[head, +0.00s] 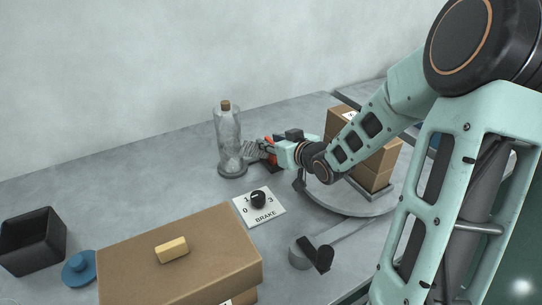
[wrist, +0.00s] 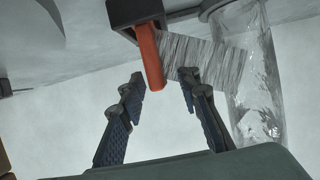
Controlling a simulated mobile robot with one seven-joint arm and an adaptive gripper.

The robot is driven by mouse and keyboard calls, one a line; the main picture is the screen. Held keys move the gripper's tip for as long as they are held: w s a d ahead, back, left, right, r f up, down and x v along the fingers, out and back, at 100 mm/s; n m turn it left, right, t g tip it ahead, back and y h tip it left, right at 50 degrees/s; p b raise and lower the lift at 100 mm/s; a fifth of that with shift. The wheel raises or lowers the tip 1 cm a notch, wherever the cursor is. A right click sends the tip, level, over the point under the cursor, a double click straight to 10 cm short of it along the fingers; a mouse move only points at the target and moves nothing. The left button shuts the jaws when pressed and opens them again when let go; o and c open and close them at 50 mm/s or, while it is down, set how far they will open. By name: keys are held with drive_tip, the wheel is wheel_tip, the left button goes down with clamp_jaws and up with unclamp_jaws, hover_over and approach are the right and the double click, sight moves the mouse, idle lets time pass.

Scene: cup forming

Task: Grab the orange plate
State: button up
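In the wrist view the orange plate (wrist: 150,58) is a narrow upright strip. Its upper end meets a dark block (wrist: 133,13). My gripper (wrist: 161,78) is open, with one dark finger on each side of the plate's free end. I see gaps between the fingers and the plate; its exact depth between them is unclear. In the head view a small orange patch (head: 272,158) shows by my gripper (head: 264,148), which is beside the glass bottle (head: 228,140). Most of the plate is hidden there.
The corked bottle also shows in the wrist view (wrist: 258,90), close to the right finger, behind a grey striped piece (wrist: 205,58). A brake dial panel (head: 260,206), brown box (head: 180,255), dark bin (head: 33,240) and stacked cartons (head: 372,160) stand around. The table's left-middle is clear.

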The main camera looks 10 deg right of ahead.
drive_tip(key=shift+c, duration=0.5)
clamp_jaws()
drive_tip(key=shift+r, duration=0.15)
